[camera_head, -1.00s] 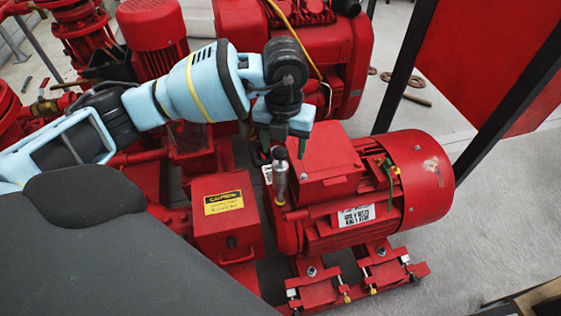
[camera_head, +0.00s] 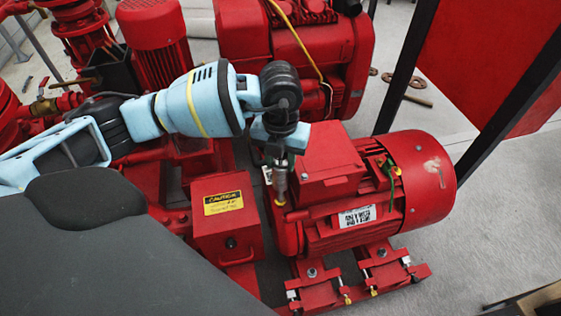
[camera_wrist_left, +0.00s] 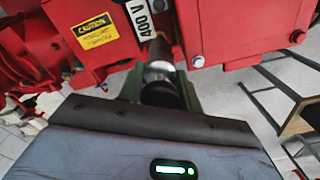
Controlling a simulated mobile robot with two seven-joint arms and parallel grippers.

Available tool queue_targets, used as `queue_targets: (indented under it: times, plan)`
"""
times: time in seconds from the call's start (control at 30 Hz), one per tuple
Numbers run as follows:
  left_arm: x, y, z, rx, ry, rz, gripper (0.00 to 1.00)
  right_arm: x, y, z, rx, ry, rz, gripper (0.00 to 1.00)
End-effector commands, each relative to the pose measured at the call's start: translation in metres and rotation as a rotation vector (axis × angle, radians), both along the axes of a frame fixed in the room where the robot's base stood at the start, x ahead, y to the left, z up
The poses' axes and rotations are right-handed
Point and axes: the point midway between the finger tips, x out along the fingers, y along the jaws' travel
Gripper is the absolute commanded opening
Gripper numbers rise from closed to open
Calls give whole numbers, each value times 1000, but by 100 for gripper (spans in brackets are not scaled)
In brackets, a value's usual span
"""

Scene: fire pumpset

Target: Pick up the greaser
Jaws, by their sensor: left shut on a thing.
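The greaser (camera_head: 280,184) is a small grey metal cylinder standing upright at the near-left corner of the red motor, above a yellow fitting. My left gripper (camera_head: 281,160) comes down from above and is shut on its upper part. In the left wrist view the greaser (camera_wrist_left: 159,72) runs between the two dark green fingers of my gripper (camera_wrist_left: 160,92). Whether its lower end touches the fitting is hard to tell. My right gripper is not in view.
The red motor (camera_head: 420,180) lies directly right of the greaser. A red box with a yellow caution label (camera_head: 223,203) stands to the left. A dark frame post (camera_head: 407,70) rises behind the motor.

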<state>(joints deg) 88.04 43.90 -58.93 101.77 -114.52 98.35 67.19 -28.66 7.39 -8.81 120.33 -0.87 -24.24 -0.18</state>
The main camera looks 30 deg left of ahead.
Motion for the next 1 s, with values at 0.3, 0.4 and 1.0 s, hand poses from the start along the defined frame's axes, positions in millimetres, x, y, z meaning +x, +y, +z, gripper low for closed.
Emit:
queue_targets:
  times: [0.3,0.4,1.0]
  plan:
    - [1,0,1,-1,-3,0,0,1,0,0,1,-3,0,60]
    - [1,0,2,-1,-3,0,0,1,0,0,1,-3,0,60]
    - [-36,-10,40,-1,-1,-4,0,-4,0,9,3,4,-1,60]
